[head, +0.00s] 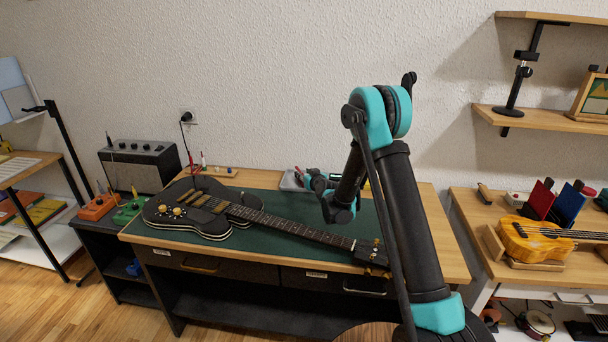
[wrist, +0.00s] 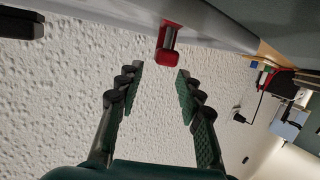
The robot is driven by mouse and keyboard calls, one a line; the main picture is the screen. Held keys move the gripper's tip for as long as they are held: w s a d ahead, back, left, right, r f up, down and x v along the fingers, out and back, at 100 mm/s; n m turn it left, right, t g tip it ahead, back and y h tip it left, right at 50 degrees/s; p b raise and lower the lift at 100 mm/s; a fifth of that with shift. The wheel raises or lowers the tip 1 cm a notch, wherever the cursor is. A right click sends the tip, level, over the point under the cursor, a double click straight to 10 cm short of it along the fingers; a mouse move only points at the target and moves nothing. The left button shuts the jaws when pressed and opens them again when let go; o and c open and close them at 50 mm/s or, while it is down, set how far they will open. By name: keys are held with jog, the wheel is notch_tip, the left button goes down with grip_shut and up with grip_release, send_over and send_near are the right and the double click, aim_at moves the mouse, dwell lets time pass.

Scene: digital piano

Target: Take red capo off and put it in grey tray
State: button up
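My gripper (wrist: 158,72) is open and empty, its two ridged fingers apart in the wrist view. A red piece with a metal bar, seemingly the red capo (wrist: 168,57), shows just beyond the fingertips, roughly in line with the gap. It lies against a pale grey surface, likely the tray, and sticks out past its edge; I cannot tell whether it rests on it or is clipped. In the head view the grey tray (head: 289,182) stands at the back of the green mat, partly hidden by my gripper (head: 312,182). I see no capo on the dark guitar's neck (head: 295,228).
The dark guitar (head: 195,208) lies across the desk's green mat (head: 262,192). An amplifier (head: 140,166) and pedals stand at the left. A side table at the right holds a ukulele (head: 535,240). The wall is close behind the tray.

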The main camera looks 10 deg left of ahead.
jog(key=shift+s, duration=0.15)
jog(key=shift+v, duration=2.4)
jog(key=v, duration=0.7)
jog(key=shift+s, duration=0.2)
